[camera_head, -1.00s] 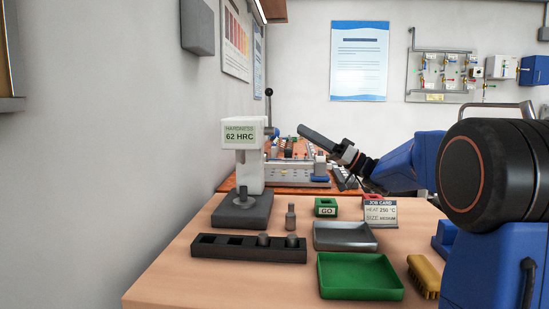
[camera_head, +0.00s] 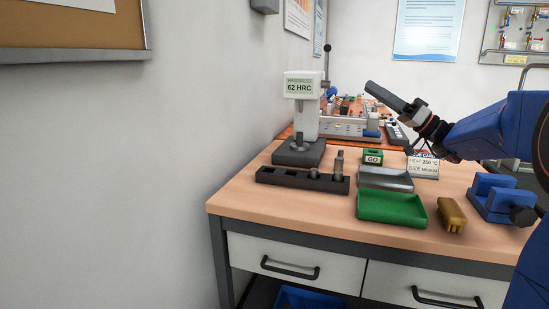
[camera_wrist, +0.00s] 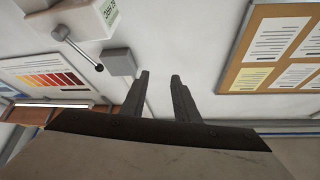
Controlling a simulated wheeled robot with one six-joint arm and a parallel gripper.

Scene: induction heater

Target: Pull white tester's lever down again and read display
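The white hardness tester (camera_head: 306,118) stands on its dark base at the back left of the bench. Its display (camera_head: 299,87) reads "HARDNESS 62 HRC". Its lever (camera_head: 326,60) points up, with a dark ball at the top. A small dark grey piece (camera_head: 298,143) stands on the base under the head. In the wrist view, the tester (camera_wrist: 62,22) and its lever (camera_wrist: 80,46) are at the upper left. My gripper (camera_head: 370,88) is raised to the right of the tester, apart from the lever. In the wrist view its fingers (camera_wrist: 160,76) are apart with nothing between them.
A dark rack (camera_head: 268,178), a metal cylinder (camera_head: 339,160), a grey tray (camera_head: 386,180), a green tray (camera_head: 391,220), a brush (camera_head: 451,214) and a blue vise (camera_head: 497,190) crowd the bench. The job card (camera_head: 424,166) reads 250 °C. Bare wood shows at front left.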

